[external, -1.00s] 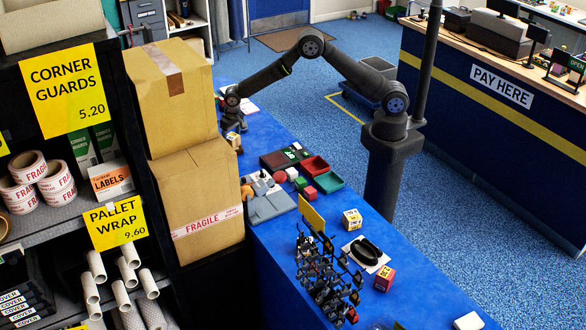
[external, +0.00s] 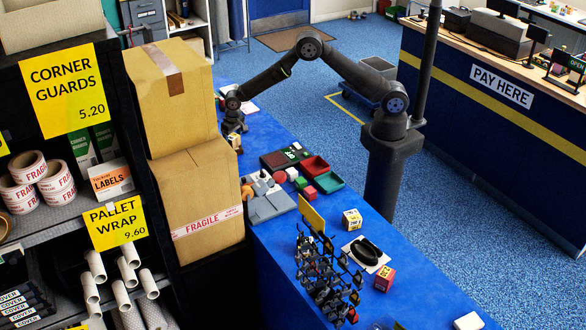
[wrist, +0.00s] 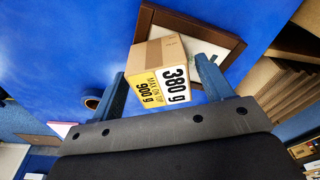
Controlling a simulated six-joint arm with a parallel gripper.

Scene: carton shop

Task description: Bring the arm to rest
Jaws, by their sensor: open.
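My arm reaches over the far left part of the blue table (external: 400,295). My gripper (external: 233,134) is low beside the tall cartons, partly dark and small there. In the wrist view my gripper (wrist: 162,80) is open, with a blue finger on each side of a small cardboard box (wrist: 160,72). The box carries labels reading 380 g and MAX ON TOP 900 g. It also shows just below my gripper in the external view (external: 235,143). I cannot tell whether either finger touches it.
A brown-rimmed tray (wrist: 232,42) lies beside the box. Two large cartons (external: 200,205) stand close left of my gripper. Red and green trays (external: 328,182), a rack of dark items (external: 322,280) and small boxes (external: 352,219) occupy the table further forward.

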